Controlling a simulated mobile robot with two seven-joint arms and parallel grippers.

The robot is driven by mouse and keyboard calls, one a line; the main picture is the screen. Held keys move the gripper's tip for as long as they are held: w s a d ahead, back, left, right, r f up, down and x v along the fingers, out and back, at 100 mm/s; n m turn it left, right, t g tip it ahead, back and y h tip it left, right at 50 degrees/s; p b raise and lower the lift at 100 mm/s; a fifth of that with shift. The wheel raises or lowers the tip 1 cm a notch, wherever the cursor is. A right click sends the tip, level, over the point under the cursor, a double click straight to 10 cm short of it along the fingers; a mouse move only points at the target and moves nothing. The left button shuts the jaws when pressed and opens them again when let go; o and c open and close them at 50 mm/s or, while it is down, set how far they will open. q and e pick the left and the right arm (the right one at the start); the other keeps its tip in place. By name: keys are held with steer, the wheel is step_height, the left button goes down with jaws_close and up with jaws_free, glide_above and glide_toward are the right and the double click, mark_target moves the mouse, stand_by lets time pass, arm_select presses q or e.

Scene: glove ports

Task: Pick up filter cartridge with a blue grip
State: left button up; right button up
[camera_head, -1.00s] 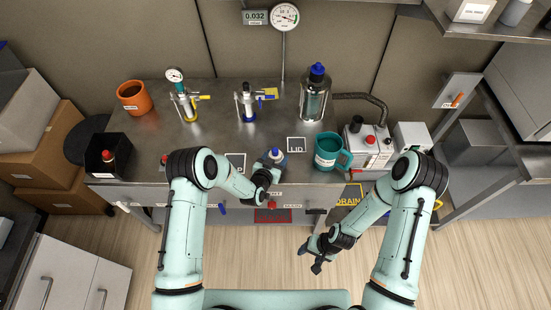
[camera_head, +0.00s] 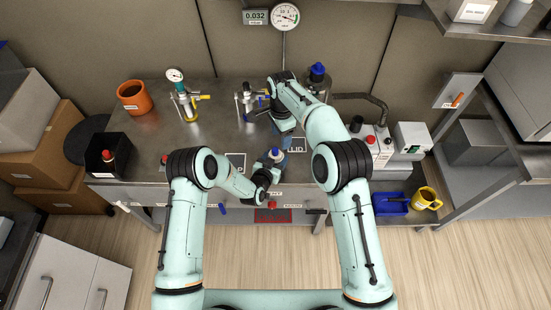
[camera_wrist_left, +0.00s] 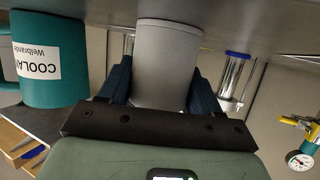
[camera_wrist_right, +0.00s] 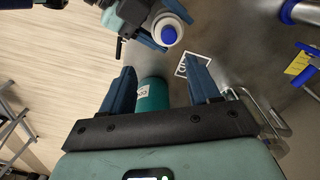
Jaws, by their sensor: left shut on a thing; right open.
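The filter cartridge (camera_head: 276,155) is a grey-white cylinder with a blue grip on top. My left gripper (camera_head: 266,168) is shut on it at the front edge of the bench. In the left wrist view the grey body (camera_wrist_left: 166,60) sits between both fingers. In the right wrist view the blue grip (camera_wrist_right: 169,36) faces up, with the left gripper beside it. My right gripper (camera_wrist_right: 160,88) is open and empty above the bench. The cartridge lies beyond its fingertips, outside the gap. In the head view my right arm hides part of the bench.
A teal coolant mug (camera_wrist_right: 151,94) shows between the right fingers, below them. A marked LID square (camera_head: 297,145) lies near it. Valve stands with yellow (camera_head: 187,103) and blue (camera_head: 246,102) parts stand behind. A blue-capped canister (camera_head: 317,72) is partly hidden by my right arm.

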mark_target(276, 149)
steer(key=shift+m, duration=0.5)
steer(key=f, duration=0.3)
steer(key=a+f, duration=0.1)
steer(key=f, duration=0.5)
steer(key=shift+w+a+f, duration=0.25)
steer(key=shift+w+a, duration=0.05)
steer(key=shift+a, duration=0.05)
steer(key=c, duration=1.1)
